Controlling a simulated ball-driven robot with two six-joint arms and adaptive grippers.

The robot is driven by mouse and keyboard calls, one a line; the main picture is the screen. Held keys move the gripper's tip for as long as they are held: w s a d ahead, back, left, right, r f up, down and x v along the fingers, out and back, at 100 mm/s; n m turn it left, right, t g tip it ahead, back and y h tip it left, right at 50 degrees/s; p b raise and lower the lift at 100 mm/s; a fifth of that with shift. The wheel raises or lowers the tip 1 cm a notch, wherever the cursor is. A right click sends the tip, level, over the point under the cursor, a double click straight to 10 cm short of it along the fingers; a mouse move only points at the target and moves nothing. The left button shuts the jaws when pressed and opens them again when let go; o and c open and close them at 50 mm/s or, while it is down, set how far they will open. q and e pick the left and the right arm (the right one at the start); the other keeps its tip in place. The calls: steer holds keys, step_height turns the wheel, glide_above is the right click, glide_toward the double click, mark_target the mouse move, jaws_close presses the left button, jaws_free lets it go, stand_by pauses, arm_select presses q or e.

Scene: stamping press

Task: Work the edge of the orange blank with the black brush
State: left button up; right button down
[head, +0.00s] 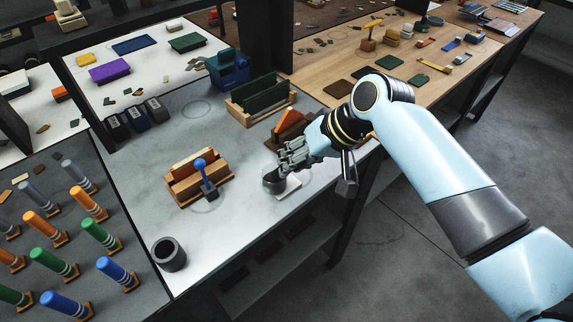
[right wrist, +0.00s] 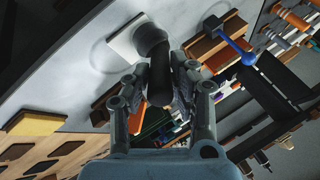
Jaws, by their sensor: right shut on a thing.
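My right gripper (head: 285,163) is shut on the black brush (head: 273,181), a dark tool with a rounded end. The brush also shows between the fingers in the right wrist view (right wrist: 153,42). Its rounded end is at a white square pad (head: 289,188); I cannot tell whether they touch. The orange blank (head: 193,160) stands upright in a wooden holder (head: 183,190), left of my right gripper and apart from it. My left gripper is not in view.
A dark cup (head: 170,256) stands near the bench's front corner. A wooden rack with green panels (head: 258,92) stands behind. The bench between cup and pad is clear.

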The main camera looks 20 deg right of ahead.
step_height(320, 180, up, 3)
steer(key=shift+f+p, duration=0.2)
steer(key=shift+p, duration=0.65)
steer(key=shift+r, duration=2.7)
steer(key=shift+d+f+b, duration=0.1)
steer(key=shift+f+b, duration=0.05)
steer(key=shift+b, duration=0.3)
steer(key=s+d+f+n+g+b, duration=0.1)
steer(key=s+d+f+b, duration=0.3)
steer(key=b, duration=1.9)
steer(key=shift+s+n+y+b, duration=0.35)
steer(key=shift+s+n, duration=0.15)
steer(key=shift+s, duration=0.6)
steer(key=shift+f, duration=0.1)
